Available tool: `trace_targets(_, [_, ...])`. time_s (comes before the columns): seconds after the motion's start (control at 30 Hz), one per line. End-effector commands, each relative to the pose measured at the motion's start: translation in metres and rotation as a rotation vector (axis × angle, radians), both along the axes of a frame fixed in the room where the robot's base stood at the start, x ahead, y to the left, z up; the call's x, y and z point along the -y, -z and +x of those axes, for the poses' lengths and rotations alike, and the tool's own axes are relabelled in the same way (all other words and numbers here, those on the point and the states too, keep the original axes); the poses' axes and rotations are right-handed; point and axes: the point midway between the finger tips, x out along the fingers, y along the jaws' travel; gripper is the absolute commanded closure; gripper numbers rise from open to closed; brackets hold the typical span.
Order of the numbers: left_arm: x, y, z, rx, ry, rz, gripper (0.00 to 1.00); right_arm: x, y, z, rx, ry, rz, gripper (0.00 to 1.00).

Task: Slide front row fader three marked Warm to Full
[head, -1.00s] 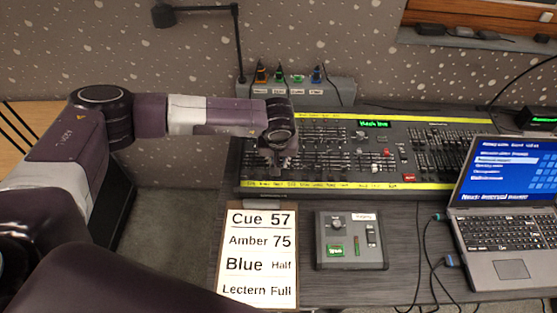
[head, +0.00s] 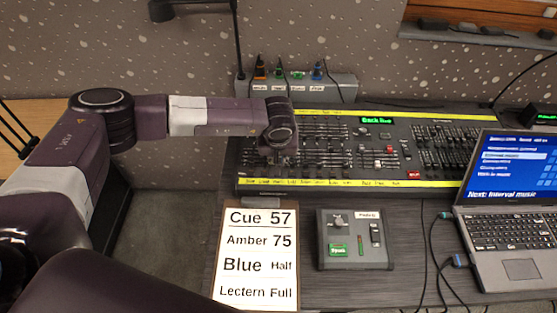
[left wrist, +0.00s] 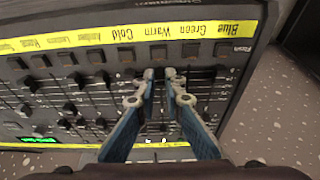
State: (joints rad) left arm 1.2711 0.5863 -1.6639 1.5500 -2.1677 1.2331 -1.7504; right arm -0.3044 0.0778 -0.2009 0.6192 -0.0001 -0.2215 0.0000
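The lighting console (head: 437,175) stands on the desk with rows of faders. In the left wrist view its yellow label strip (left wrist: 100,38) reads Blue, Green, Warm, Cold and more. In the head view my left gripper (head: 279,157) hangs over the console's left part and hides faders there. My right gripper is not in view.
A cue card (head: 257,255) and a small control box (head: 354,240) lie in front of the console. An open laptop (head: 505,210) with cables stands at right.

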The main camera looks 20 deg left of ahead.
Motion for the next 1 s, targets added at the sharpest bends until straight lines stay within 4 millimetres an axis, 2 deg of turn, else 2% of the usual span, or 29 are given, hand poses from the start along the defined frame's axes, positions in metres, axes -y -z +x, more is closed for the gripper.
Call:
trace_targets(0.17, [0.000, 0.001, 0.002, 0.000, 0.000, 0.000, 1.00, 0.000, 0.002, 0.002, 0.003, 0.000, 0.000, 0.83])
trace_targets(1.0, [-0.012, -0.002, 0.042, 0.001, -0.001, 0.000, 1.00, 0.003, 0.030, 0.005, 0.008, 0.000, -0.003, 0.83])
